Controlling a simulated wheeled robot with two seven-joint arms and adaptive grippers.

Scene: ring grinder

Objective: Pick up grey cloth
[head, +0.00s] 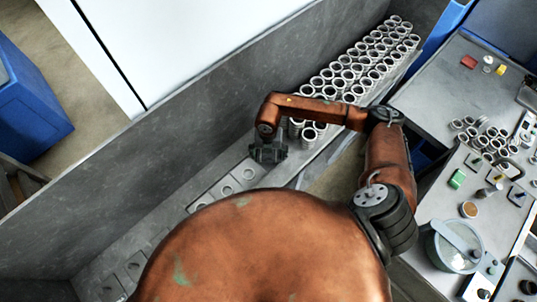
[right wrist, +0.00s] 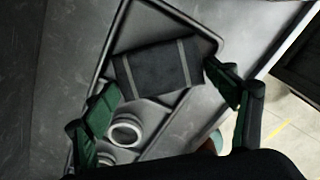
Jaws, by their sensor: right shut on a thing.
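The grey cloth (right wrist: 157,68) is a dark, folded rectangle with two lighter stripes, seen in the right wrist view. My right gripper (right wrist: 162,79) has one finger at each side edge of the cloth and is shut on it. I cannot tell whether the cloth is clear of the metal surface under it. In the head view my right gripper (head: 268,151) points down over the grey trough, and the cloth cannot be made out there. My left gripper is not in view.
Several metal rings (head: 365,65) stand in rows at the upper right of the trough. In the right wrist view a ring (right wrist: 126,130) lies close to the left finger. A grey workbench (head: 440,95) with small parts is at the right. A blue bin (head: 30,110) stands at the left.

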